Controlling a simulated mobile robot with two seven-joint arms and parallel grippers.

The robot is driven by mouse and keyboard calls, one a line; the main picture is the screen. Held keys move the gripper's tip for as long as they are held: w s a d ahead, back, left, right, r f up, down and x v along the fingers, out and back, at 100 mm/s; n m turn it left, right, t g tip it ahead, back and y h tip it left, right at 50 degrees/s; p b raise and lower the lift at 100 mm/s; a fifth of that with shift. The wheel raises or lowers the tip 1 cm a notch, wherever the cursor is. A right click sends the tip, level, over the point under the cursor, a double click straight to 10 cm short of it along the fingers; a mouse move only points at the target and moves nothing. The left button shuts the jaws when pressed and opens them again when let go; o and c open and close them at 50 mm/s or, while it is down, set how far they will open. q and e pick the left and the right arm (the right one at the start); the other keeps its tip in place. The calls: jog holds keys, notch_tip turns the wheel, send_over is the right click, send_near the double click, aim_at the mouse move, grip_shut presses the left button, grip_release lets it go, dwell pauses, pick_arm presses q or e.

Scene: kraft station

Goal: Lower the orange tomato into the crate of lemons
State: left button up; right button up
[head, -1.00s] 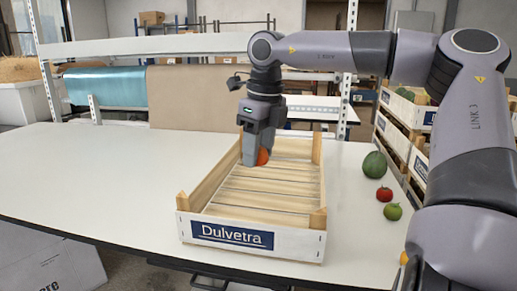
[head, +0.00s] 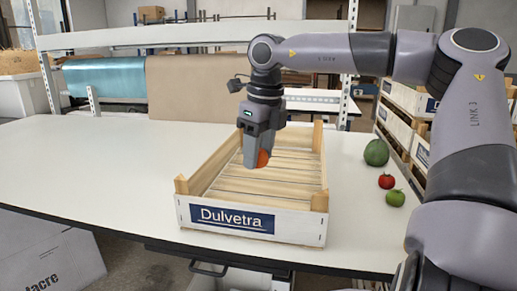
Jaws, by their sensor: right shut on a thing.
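My right gripper (head: 257,160) points down and is shut on the orange tomato (head: 263,158), which shows at the right side of the fingers. The fingers hide the rest of the tomato. It is over the inside of a pale wooden crate (head: 290,222) with a blue Dulvetra label. I cannot tell how high the tomato is above the slatted floor. I see no lemons; the visible floor of the crate is bare. My left gripper is not in view.
A dark green round fruit (head: 376,152), a red tomato (head: 387,181) and a green tomato (head: 395,198) lie right of the crate. Stacked crates (head: 397,125) stand beyond the table's right edge. The white table (head: 90,180) is clear on the left.

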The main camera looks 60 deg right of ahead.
jog(key=shift+f+b, duration=0.75)
jog(key=shift+f, duration=0.45)
notch_tip(320, 180, down, 3)
jog(key=shift+f+b, duration=0.2)
jog(key=shift+b, duration=1)
jog(key=shift+f+b, duration=0.55)
jog(key=shift+f, duration=0.15)
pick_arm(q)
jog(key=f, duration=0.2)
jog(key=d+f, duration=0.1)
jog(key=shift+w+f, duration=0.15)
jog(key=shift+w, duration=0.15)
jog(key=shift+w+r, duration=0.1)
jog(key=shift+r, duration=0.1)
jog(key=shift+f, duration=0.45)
pick_arm(e)
jog(key=shift+f, duration=0.35)
pick_arm(q)
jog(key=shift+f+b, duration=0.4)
jog(key=shift+b, duration=0.35)
pick_arm(e)
jog(key=shift+f, duration=0.75)
